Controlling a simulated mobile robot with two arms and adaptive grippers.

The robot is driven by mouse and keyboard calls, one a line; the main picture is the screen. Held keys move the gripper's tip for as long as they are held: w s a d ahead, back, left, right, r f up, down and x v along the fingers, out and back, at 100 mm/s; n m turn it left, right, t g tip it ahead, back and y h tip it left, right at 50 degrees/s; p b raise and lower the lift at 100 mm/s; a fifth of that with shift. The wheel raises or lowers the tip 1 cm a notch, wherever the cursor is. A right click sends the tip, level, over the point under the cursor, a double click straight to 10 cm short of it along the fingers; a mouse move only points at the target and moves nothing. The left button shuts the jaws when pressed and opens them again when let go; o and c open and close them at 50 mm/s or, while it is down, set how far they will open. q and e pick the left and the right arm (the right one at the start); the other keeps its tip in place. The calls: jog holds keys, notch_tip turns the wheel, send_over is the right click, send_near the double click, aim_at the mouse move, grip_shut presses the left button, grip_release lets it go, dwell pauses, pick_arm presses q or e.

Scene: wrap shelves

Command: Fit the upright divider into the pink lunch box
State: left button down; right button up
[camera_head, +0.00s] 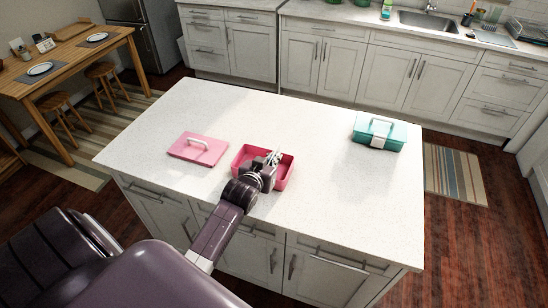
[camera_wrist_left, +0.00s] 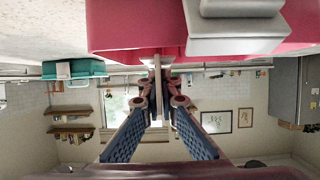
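The pink lunch box (camera_head: 286,176) stands open on the white counter, and its rim and wall also fill the top of the left wrist view (camera_wrist_left: 135,25). My left gripper (camera_head: 272,158) is over the box in the head view. In the left wrist view the fingertips (camera_wrist_left: 158,82) are closed on a thin pale upright piece, seen edge-on, which looks like the divider (camera_wrist_left: 157,62). Its lower end is hard to see, so I cannot tell whether it touches the box floor. My arm hides part of the box. My right gripper is not in view.
A pink lid (camera_head: 186,152) with a white handle lies left of the box. A closed teal lunch box (camera_head: 395,137) stands at the back right of the counter (camera_head: 340,210). The counter between them and at the front right is clear.

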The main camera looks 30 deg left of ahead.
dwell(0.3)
pick_arm(q)
jog(key=shift+p, duration=0.5)
jog(key=shift+f+b, duration=1.6)
jog(key=shift+f, duration=0.65)
jog(key=shift+s, duration=0.1)
jog(key=shift+r+p, duration=1.95)
jog(key=shift+p, duration=0.2)
jog(key=shift+p, duration=0.55)
dwell(0.8)
jog(key=shift+f+b, duration=0.9)
jog(key=shift+f, duration=0.4)
